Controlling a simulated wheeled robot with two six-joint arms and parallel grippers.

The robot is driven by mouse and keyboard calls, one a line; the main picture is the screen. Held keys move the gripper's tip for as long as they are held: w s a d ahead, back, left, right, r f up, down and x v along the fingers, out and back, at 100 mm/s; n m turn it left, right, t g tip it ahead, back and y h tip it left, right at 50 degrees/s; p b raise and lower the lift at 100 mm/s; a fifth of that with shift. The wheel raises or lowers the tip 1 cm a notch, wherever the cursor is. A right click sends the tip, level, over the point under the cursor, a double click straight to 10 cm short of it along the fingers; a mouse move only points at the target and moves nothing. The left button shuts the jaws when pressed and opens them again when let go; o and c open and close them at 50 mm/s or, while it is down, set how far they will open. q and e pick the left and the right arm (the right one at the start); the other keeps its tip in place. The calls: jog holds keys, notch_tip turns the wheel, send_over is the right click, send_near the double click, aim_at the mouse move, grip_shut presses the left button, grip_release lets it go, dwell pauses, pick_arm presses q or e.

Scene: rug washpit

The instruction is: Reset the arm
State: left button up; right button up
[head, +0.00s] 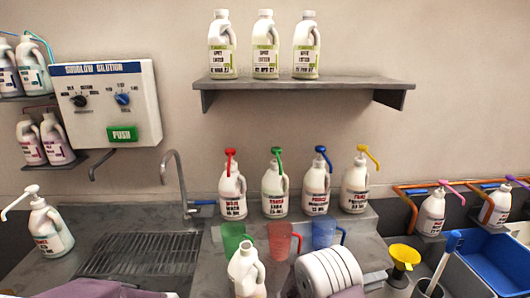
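The task line names only the arm. In the head view I cannot make out an arm or the fingertips of my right gripper clearly among the crowded things along the bottom edge. I cannot tell whether it is open or shut, or whether it holds anything. My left gripper does not show.
Bottles with coloured pumps, such as the red-pump bottle (232,190), line the ledge. Green (233,238), red (280,240) and blue jugs (324,234), a white bottle (246,270) and a ribbed white stack (328,272) crowd the front. A tap (178,180) rises by the drainer (140,254).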

jog(key=s+d+r+m+g+y, duration=0.3)
jog(key=s+d+r+m+g, duration=0.15)
jog(key=s+m, duration=0.35)
jog(key=s+a+f+m+g+y, duration=0.1)
jog(key=s+f+m+g+y, duration=0.2)
jog(key=s+m+y, duration=0.45)
jog(key=s+a+f+m+t+y, duration=0.2)
jog(key=s+a+f+m+y, duration=0.3)
jog(key=a+m, duration=0.45)
jog(key=w+a+f+m+t+y, duration=0.2)
jog(key=a+m, duration=0.4)
jog(key=m, duration=0.6)
jog(key=shift+w+f+m+t, duration=0.2)
jog(key=shift+w+m+t, duration=0.15)
jog(key=shift+w, duration=0.45)
